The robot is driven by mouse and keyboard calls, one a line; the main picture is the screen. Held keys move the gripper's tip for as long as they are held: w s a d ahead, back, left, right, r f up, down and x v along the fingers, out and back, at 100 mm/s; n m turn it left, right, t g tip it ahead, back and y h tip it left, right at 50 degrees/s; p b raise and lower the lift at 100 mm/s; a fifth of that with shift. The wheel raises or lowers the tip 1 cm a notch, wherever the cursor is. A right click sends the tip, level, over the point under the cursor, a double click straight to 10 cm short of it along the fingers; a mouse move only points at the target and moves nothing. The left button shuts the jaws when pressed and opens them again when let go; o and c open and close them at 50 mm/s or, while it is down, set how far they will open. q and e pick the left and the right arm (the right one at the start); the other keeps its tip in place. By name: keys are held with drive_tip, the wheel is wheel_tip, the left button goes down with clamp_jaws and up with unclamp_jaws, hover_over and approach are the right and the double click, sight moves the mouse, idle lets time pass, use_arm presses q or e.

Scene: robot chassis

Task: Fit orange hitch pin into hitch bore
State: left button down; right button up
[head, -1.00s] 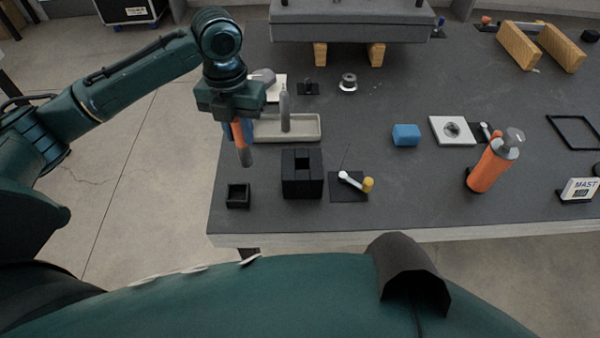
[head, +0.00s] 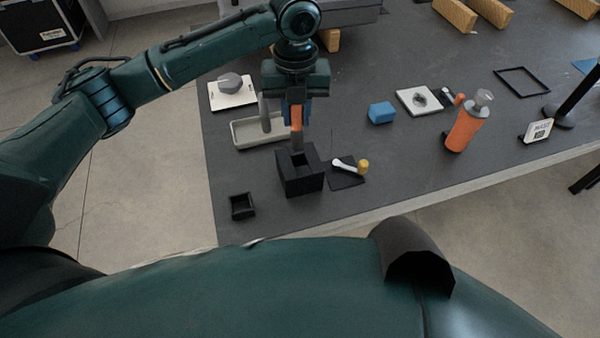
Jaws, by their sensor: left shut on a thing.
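My left gripper (head: 295,102) is shut on the orange hitch pin (head: 296,118) and points down. The pin hangs upright, its grey lower end (head: 297,139) showing below the orange part. The black hitch block (head: 301,180) stands on the table just below, with a square bore (head: 300,161) open at its top. The pin's tip shows over the back part of the block, near the bore; whether it is above or inside the opening I cannot tell. My right gripper is not in view.
A small black open box (head: 242,207) sits left of the block. A white lever with a yellow knob (head: 364,166) lies close on its right. A pale tray (head: 245,134) with a grey upright part is behind. A blue block (head: 381,113) and an orange bottle (head: 463,130) stand further right.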

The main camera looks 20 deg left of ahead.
sight(299, 147)
use_arm(q)
drive_tip(key=shift+d, duration=0.15)
wheel_tip(299, 147, down, 5)
drive_tip(key=shift+d+f, duration=0.1)
drive_tip(key=shift+f, duration=0.1)
drive_tip(key=shift+f+p, duration=0.35)
drive_tip(key=shift+f, duration=1.9)
drive_tip(key=shift+f, duration=0.1)
drive_tip(key=c, duration=1.2)
unclamp_jaws()
drive_tip(key=shift+c, duration=0.2)
